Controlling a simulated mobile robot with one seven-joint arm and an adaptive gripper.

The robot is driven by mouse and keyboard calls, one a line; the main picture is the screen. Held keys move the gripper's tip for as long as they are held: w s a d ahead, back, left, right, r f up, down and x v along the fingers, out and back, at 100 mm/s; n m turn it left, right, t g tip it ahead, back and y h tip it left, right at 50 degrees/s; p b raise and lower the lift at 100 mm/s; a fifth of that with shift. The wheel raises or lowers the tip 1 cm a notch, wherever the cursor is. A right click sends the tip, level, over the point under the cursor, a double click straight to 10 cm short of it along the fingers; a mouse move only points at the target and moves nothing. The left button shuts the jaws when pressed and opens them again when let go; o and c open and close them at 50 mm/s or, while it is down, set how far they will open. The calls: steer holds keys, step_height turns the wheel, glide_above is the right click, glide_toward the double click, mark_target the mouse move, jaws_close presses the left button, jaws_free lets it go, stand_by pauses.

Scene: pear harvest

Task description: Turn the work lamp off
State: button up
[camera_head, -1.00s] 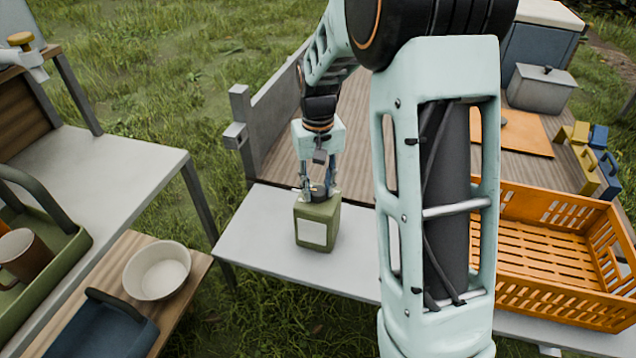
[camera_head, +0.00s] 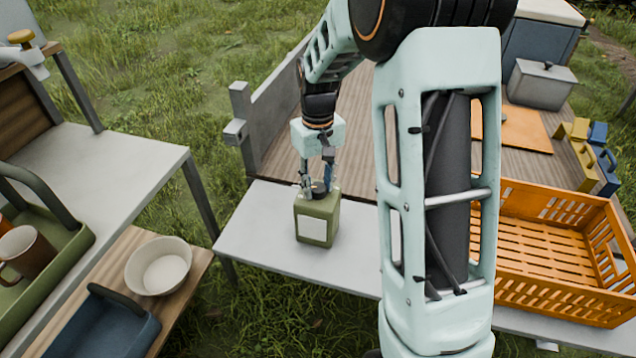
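The work lamp (camera_head: 318,222) looks like a squat olive-green box with a pale front panel and a dark round top piece. It stands upright on the light grey tabletop (camera_head: 262,235). My gripper (camera_head: 317,188) points down over the lamp from above, with its fingers at either side of the dark top piece. The fingers are spread apart; whether they touch the top piece is too small to tell. Whether the lamp is lit cannot be seen.
An orange crate (camera_head: 558,205) stands at the right on the same table. A wooden deck (camera_head: 345,125) lies behind with a grey box (camera_head: 540,84). At the left are a grey table (camera_head: 100,165), a green tray (camera_head: 70,252) with a brown mug (camera_head: 26,250), and a white bowl (camera_head: 158,266).

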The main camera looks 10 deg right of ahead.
mark_target(318, 186)
steer(key=o, duration=0.3)
steer(key=shift+r, duration=0.1)
step_height(318, 186, up, 12)
stand_by(0.4)
stand_by(0.3)
